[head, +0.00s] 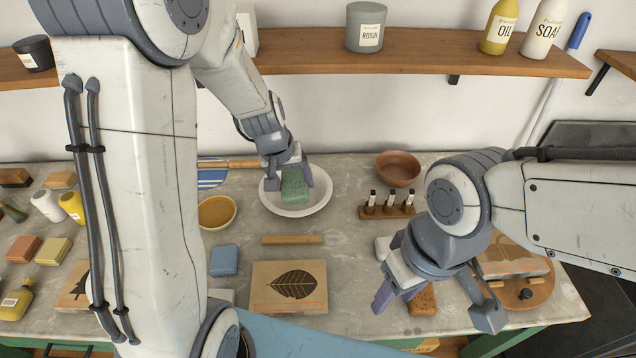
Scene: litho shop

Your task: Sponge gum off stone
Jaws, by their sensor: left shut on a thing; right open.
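My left gripper (290,177) is shut on a green sponge (295,188) and holds it at the white basin (325,204). I cannot tell whether the sponge touches the basin's bottom. A pale tan stone (262,299) with a dark leaf drawing and a faint orange line lies on the table's front half, below the basin in the picture. My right gripper (436,304) is open and empty above the table's right part, right of the leaf stone. A brown porous block (424,301) lies under it, partly hidden.
A blue sponge (224,260) and a wooden bar (292,240) lie near the stone. A yellowish bowl (216,212), a brown bowl (399,168) and a vial rack (387,210) stand around the basin. My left arm hides part of a tree stone (76,293).

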